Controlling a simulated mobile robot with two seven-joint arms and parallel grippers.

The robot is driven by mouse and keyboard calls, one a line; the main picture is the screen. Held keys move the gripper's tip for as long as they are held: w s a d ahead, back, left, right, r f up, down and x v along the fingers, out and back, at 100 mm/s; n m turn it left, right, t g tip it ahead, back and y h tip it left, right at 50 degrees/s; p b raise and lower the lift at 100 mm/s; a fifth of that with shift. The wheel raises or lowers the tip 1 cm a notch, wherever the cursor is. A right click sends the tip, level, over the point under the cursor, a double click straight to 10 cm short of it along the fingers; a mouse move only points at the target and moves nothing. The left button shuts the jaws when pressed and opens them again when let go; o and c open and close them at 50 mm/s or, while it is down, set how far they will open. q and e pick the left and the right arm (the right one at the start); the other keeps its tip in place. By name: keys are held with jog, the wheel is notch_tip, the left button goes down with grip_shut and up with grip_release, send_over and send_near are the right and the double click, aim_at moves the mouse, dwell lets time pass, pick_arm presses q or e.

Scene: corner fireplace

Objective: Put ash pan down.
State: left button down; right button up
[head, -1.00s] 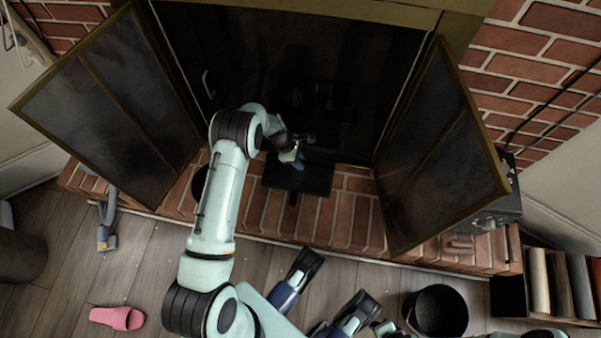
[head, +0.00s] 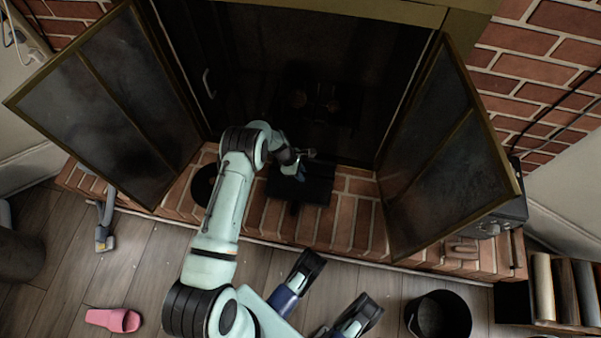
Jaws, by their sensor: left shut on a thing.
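The ash pan (head: 312,190) is a flat, dark, rectangular pan at the front of the firebox opening, over the brick hearth. My left arm reaches in from the left and bends down to it. My left gripper (head: 300,174) is shut on the pan at its back left part. The fingertips are small and partly hidden against the dark pan. I cannot tell whether the pan's underside touches the bricks.
Two glass fireplace doors stand open, left (head: 110,105) and right (head: 445,160). The brick hearth (head: 345,215) has bare room right of the pan. A black bucket (head: 440,318), a pink slipper (head: 113,320) and a crate of logs (head: 565,285) are on the floor.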

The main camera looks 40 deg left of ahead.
pick_arm(q)
jog(key=c, duration=1)
grip_release()
jog(key=shift+c, duration=0.2)
jog(key=shift+a+r, duration=0.1)
jog(key=shift+r, duration=0.25)
jog(key=p+v, duration=0.3)
jog(key=v, duration=0.8)
jog(key=shift+a+r, duration=0.15)
jog(key=shift+r, duration=0.05)
pick_arm(e)
jog(key=w+r+t, duration=0.2)
jog(key=w+r, duration=0.1)
jog(key=w, duration=0.3)
jog(key=shift+w+a+r, duration=0.3)
jog(key=shift+a, duration=0.1)
pick_arm(q)
jog(key=shift+s, duration=0.15)
